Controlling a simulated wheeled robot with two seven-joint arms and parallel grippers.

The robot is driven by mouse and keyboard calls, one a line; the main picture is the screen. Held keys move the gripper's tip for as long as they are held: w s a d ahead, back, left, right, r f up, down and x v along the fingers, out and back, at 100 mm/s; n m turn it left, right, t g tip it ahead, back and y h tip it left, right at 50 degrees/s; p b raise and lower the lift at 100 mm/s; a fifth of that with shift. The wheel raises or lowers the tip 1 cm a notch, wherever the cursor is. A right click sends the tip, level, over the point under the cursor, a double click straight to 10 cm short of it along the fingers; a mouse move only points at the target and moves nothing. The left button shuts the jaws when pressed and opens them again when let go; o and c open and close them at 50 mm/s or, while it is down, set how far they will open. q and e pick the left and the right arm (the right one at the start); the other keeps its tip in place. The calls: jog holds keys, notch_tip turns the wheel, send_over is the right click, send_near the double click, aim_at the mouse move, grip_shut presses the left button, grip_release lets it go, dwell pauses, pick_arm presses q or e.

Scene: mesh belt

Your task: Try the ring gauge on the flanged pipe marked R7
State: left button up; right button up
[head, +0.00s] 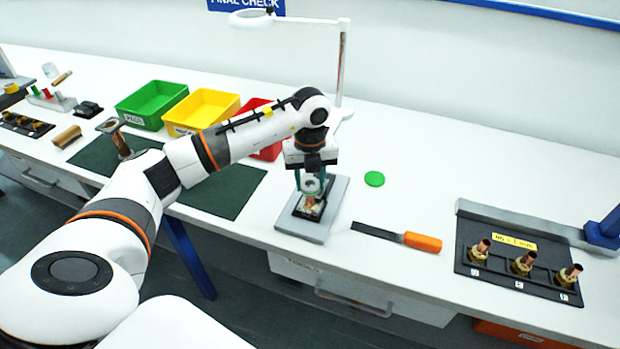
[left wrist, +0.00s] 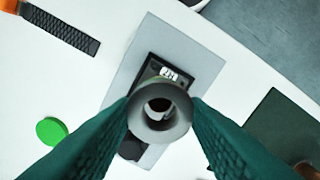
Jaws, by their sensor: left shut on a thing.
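My left gripper (head: 313,185) is shut on a grey ring gauge (left wrist: 160,108); its green fingers show on both sides of it in the left wrist view (left wrist: 160,118). The ring is over a dark holder on a grey plate (head: 325,222). A copper-coloured flanged pipe (head: 311,203) stands in that holder, just below the fingers. A white label reading R7 (left wrist: 169,74) is on the holder. The ring and fingers hide most of the pipe in the wrist view, and I cannot tell whether the ring is around it or above it. My right gripper is not in view.
Three flanged pipes (head: 522,263) stand in a black rack at the right. An orange-handled tool (head: 420,242) and a green disc (head: 374,179) lie near the plate. Green (head: 150,104), yellow (head: 202,110) and red bins stand behind my arm. A lamp stand (head: 343,60) rises behind.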

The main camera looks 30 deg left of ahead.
pick_arm(q)
notch_tip(320, 180, up, 6)
jog(key=p, duration=0.4)
dwell(0.5)
